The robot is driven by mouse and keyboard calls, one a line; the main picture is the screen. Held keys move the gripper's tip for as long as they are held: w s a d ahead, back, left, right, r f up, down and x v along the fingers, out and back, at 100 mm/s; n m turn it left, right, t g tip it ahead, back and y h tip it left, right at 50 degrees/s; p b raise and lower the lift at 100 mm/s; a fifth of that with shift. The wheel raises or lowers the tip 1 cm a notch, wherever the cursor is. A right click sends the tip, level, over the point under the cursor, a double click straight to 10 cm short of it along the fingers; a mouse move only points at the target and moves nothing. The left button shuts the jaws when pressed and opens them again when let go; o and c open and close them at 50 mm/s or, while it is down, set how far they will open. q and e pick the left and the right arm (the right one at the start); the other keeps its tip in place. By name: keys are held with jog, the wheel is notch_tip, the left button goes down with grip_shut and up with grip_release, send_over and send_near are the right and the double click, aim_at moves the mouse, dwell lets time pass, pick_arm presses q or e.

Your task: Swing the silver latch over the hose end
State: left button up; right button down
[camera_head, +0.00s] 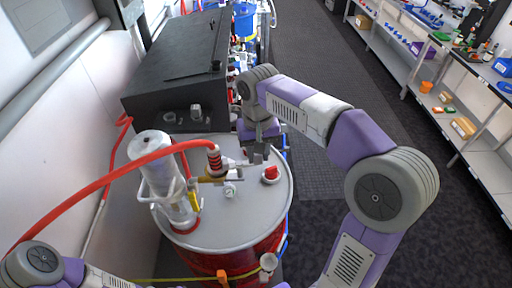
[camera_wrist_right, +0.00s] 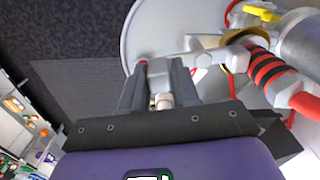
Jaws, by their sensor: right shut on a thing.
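The hose end (camera_head: 214,160) is a red and black ribbed sleeve on the red hose, on top of the drum. It also shows in the right wrist view (camera_wrist_right: 272,72). The silver latch (camera_head: 238,164) sits beside the hose end, toward my right gripper. In the right wrist view the latch (camera_wrist_right: 205,58) runs from the brass-coloured fitting toward my fingers. My right gripper (camera_head: 261,156) is shut on the latch, with its fingers on either side of it in the wrist view (camera_wrist_right: 158,76). My left arm shows at the lower left; its gripper is out of view.
The grey drum lid (camera_head: 262,205) carries a red cap (camera_head: 271,174) close to my right gripper and a clear pump cylinder (camera_head: 158,175) at left. A dark box (camera_head: 180,70) stands behind. The red hose (camera_head: 85,195) crosses the left side. Open floor lies right.

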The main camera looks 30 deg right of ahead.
jog(key=shift+s+a+m, duration=0.15)
jog(key=shift+s+m, duration=0.25)
jog(key=shift+m, duration=0.6)
jog(key=c, duration=0.9)
grip_release()
notch_tip(320, 180, up, 8)
jog(key=shift+f+p, duration=0.15)
jog(key=shift+p, duration=0.5)
